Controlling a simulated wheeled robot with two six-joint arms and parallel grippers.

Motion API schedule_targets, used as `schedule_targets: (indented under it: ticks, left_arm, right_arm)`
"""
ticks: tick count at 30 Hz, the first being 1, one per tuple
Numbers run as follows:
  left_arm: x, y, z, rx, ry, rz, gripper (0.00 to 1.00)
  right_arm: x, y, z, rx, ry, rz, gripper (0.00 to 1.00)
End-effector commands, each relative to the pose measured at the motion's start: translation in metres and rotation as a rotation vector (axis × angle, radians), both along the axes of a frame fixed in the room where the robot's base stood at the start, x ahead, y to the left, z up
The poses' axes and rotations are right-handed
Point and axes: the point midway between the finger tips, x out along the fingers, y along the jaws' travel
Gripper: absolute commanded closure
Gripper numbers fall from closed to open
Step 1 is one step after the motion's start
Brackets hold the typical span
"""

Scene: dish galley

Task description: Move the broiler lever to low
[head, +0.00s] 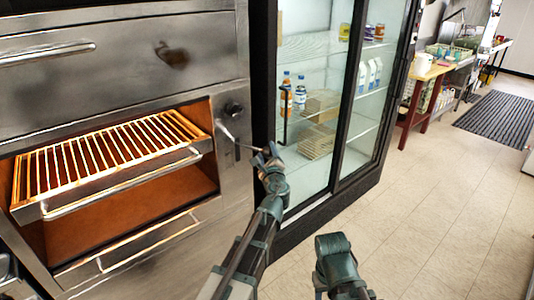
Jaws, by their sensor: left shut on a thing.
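The broiler (90,150) is on the left, a steel unit with a glowing orange grate. Its lever (228,132) is a thin pale bar on the right front panel, slanting down to the right toward my left gripper. A dark slot shows beside it on the panel. My left gripper (260,154) is at the outer end of the lever and shut on it; the jaws partly hide that end. My right arm's end (336,262) is low in the picture, away from the broiler, and its jaws cannot be made out.
A dark round knob (234,109) sits just above the lever. The grate's front handle (125,184) sticks out to the left. A glass-door fridge (330,100) stands close on the right. Tiled floor (430,200) is open further right, with a table (428,72) behind.

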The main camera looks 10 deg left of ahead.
Motion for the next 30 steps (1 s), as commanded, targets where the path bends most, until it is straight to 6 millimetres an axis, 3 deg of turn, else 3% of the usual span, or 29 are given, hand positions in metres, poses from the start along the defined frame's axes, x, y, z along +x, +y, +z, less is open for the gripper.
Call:
schedule_targets:
  ticks: [17, 23, 30]
  left_arm:
    - [0.001, -0.009, -0.022, 0.005, 0.0, -0.013, 1.0]
    - [-0.002, -0.013, -0.05, 0.005, -0.001, -0.013, 1.0]
    - [-0.004, -0.014, -0.098, 0.002, -0.001, -0.01, 1.0]
  right_arm:
    - [0.0, 0.0, -0.023, 0.0, 0.0, 0.0, 0.5]
    - [0.0, 0.0, -0.051, 0.0, 0.0, 0.0, 0.5]
    - [0.0, 0.0, -0.099, 0.0, 0.0, 0.0, 0.5]
